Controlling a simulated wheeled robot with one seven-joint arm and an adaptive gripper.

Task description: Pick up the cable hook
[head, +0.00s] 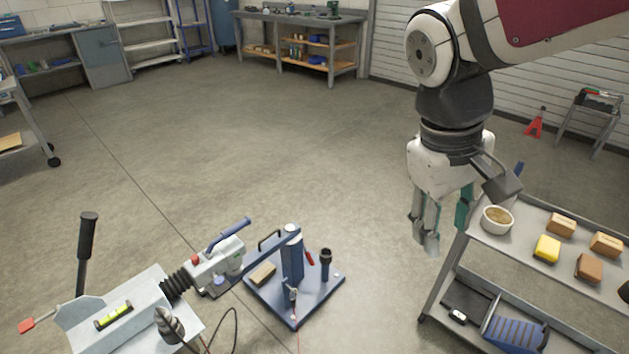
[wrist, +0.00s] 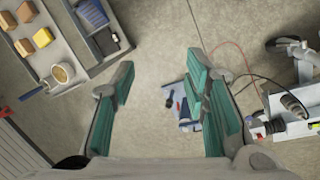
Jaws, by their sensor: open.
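My gripper (head: 428,238) hangs fingers down at the right of the head view, above the floor beside the grey cart. In the wrist view my gripper (wrist: 160,82) is open, its two green-padded fingers wide apart with nothing between them. I cannot make out the cable hook with certainty. A small dark metal piece (head: 293,292) with a thin red line below it is at the front of the blue post (head: 292,255), well left of my gripper. In the wrist view the right finger partly hides the blue base plate (wrist: 184,112).
The grey cart (head: 437,290) carries a bowl (head: 497,220), a yellow block (head: 547,249) and several brown blocks. The trailer frame (head: 130,310) with its coupling (head: 215,262) and upright black-handled lever (head: 87,240) is at lower left. The floor between the base plate and the cart is clear.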

